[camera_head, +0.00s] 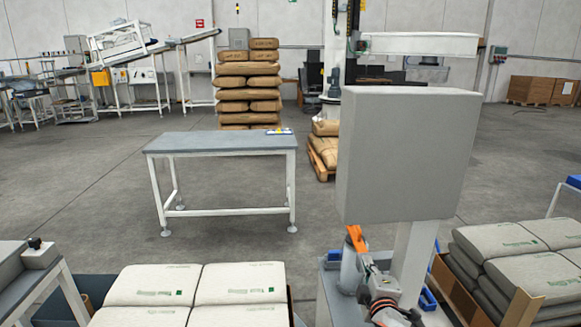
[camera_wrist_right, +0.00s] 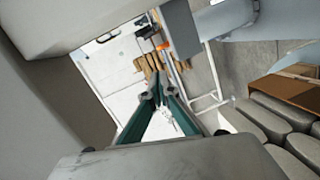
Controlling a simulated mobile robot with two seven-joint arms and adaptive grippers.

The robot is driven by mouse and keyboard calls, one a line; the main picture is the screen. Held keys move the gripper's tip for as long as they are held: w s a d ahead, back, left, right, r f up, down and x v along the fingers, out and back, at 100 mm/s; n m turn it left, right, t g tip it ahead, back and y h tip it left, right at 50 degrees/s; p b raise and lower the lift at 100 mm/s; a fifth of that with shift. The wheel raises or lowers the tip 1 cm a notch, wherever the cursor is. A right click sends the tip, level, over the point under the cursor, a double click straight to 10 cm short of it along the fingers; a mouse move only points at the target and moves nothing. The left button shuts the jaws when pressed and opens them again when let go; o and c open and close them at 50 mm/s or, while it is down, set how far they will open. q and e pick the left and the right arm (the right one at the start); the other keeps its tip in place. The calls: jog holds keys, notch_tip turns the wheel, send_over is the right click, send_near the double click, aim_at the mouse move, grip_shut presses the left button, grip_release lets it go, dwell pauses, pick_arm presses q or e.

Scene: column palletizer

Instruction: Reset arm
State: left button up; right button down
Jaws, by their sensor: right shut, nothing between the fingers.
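My right gripper (camera_wrist_right: 158,88) shows in the right wrist view. Its two green fingers come together at the tips, with nothing held between them. Large grey surfaces stand close on its left and below it. In the head view, an arm section with dark and red rings (camera_head: 382,303) shows at the bottom, right of centre, beside a grey post; I cannot make out the fingertips there. My left gripper is not in the head view.
A large grey panel (camera_head: 405,155) on a post stands close in front. Stacked sacks lie at the lower left (camera_head: 150,285) and right (camera_head: 520,240). A grey-topped table (camera_head: 220,142) stands mid-floor, with a brown sack stack (camera_head: 248,82) behind. Floor left of the table is clear.

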jog(key=s+a+f+m+g+y, duration=0.25)
jog(key=s+f+m, duration=0.25)
jog(key=s+f, duration=1.25)
jog(key=s+f+m+g+y, duration=0.1)
jog(key=s+f+m, duration=0.1)
jog(key=s, duration=0.7)
jog(key=s+a+f+m+g+y, duration=0.1)
jog(key=s+f+m+g, duration=0.1)
jog(key=s+f, duration=0.3)
jog(key=s+m, duration=0.1)
jog(key=s, duration=0.3)
jog(key=shift+a+f, duration=0.15)
jog(key=shift+f, duration=0.15)
